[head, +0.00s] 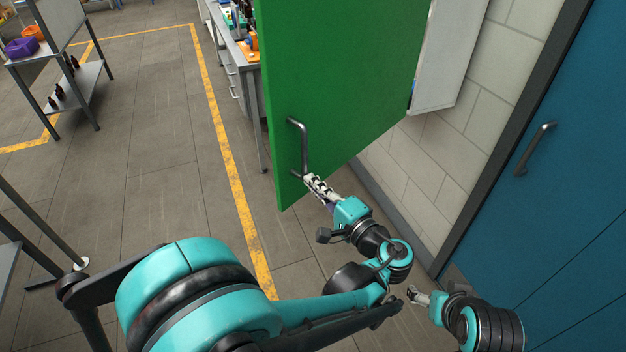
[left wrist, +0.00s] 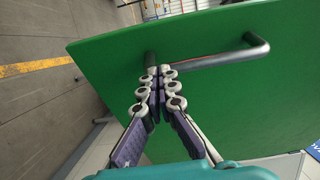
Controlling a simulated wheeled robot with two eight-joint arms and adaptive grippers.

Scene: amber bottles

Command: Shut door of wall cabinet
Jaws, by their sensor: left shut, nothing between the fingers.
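The green cabinet door (head: 345,80) stands open, swung well out from the wall. Its grey bar handle (head: 299,148) is near the door's left edge; the door (left wrist: 215,110) and handle (left wrist: 210,60) also fill much of the left wrist view. The white wall cabinet (head: 447,50) shows in part behind the door. My left gripper (head: 310,182) is shut and empty at the lower end of the handle; in the left wrist view its fingertips (left wrist: 160,72) are together beside the handle. I cannot tell whether they touch. My right gripper (head: 414,294) is low, apart from the door; its fingers are too small to judge.
A blue door (head: 560,170) with its own handle is at the right. A workbench (head: 240,60) stands behind the green door. A shelf table (head: 75,85) with dark bottles is at the far left. The floor between is clear, crossed by yellow lines.

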